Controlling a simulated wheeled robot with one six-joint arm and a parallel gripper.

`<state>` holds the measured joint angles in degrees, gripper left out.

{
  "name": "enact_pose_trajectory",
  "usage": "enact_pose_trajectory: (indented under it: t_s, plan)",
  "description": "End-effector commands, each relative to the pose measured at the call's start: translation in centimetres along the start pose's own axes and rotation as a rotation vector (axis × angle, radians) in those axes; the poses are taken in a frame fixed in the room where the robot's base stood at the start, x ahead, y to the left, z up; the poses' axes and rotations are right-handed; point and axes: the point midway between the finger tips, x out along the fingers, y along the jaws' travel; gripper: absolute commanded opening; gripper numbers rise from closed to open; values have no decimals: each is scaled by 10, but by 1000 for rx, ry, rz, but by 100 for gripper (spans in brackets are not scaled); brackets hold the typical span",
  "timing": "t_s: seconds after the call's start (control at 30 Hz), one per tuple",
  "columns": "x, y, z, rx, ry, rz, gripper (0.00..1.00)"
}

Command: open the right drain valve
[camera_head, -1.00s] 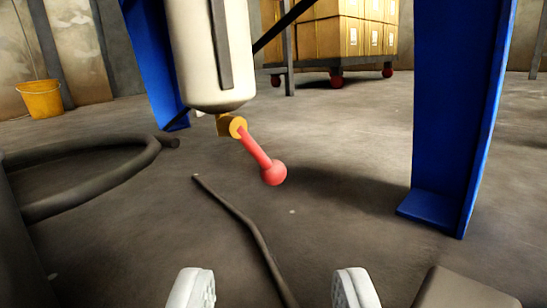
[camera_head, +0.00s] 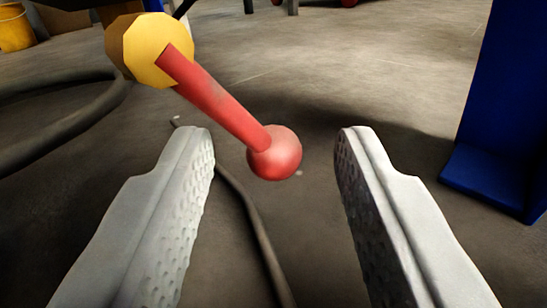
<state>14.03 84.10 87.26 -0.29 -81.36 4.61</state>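The drain valve has a yellow body (camera_head: 150,48) at the upper left and a red lever (camera_head: 215,100). The lever slants down to the right and ends in a red ball knob (camera_head: 274,153). My gripper (camera_head: 278,135) is open, with one pale finger on each side of the knob in the picture. The knob shows between the fingertips, nearer the left one. No contact is visible, and I cannot tell how far beyond the fingertips the knob is. The vessel above the valve is out of view.
A blue post with a foot plate (camera_head: 490,180) stands at the right. A dark hose (camera_head: 60,130) curves on the floor at the left, and a thin dark rod or hose (camera_head: 255,235) lies below the knob. A yellow bucket (camera_head: 15,28) is at the far upper left.

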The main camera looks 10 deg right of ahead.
Motion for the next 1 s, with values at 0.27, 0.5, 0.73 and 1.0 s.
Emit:
enact_pose_trajectory:
  t_s: [0.27, 0.5, 0.73, 1.0]
  plan:
    - [0, 0, 0, 0, 0, 0, 0]
    - [-1, 0, 0, 12, -12, 1, 0]
    - [-3, -4, 0, 85, -82, 7, 0]
    - [-8, -9, 0, 218, -211, 18, 0]
